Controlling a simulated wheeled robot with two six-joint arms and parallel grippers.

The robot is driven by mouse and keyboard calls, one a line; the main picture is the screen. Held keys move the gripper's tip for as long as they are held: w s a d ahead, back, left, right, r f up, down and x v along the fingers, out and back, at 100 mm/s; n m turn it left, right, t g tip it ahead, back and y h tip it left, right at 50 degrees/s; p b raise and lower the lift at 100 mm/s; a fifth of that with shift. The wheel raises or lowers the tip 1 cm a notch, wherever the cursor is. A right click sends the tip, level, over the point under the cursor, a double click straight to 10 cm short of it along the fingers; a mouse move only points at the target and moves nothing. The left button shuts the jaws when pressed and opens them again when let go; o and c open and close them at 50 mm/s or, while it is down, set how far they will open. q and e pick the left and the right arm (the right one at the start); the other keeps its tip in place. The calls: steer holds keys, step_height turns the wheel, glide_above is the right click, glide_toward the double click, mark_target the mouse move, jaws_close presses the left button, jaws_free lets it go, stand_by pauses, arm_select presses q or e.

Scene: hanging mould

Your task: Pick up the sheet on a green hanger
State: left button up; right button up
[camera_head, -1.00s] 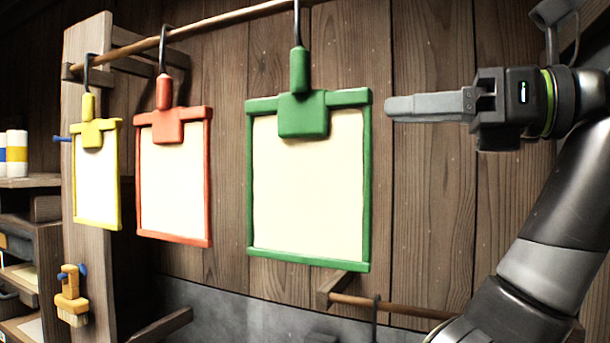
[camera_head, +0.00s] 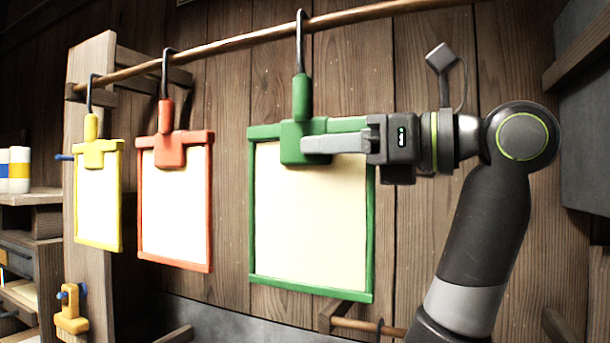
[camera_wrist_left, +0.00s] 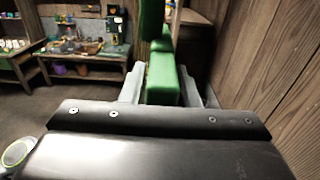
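The green hanger (camera_head: 293,128) hangs by its black hook from the wooden rod and holds a cream sheet (camera_head: 310,220) in a green frame. My left gripper (camera_head: 308,145) reaches in from the right, level with the hanger's central block; one finger shows in front of it. In the left wrist view, the green block (camera_wrist_left: 163,80) stands between the two fingers of the left gripper (camera_wrist_left: 160,88). The fingers look apart, one on each side, without a clear grip. My right gripper is not in view.
A red-framed sheet (camera_head: 174,205) and a yellow-framed sheet (camera_head: 98,195) hang to the left on the same rod (camera_head: 235,42). A plank wall (camera_head: 425,230) is close behind. A lower rod (camera_head: 365,327) is below the green frame.

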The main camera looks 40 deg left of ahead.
arm_select(q)
steer(key=shift+s+a, duration=0.1)
steer(key=shift+a, duration=0.05)
steer(key=shift+d, duration=0.2)
steer(key=shift+c, duration=0.9)
steer(key=shift+a, duration=0.1)
jaws_close()
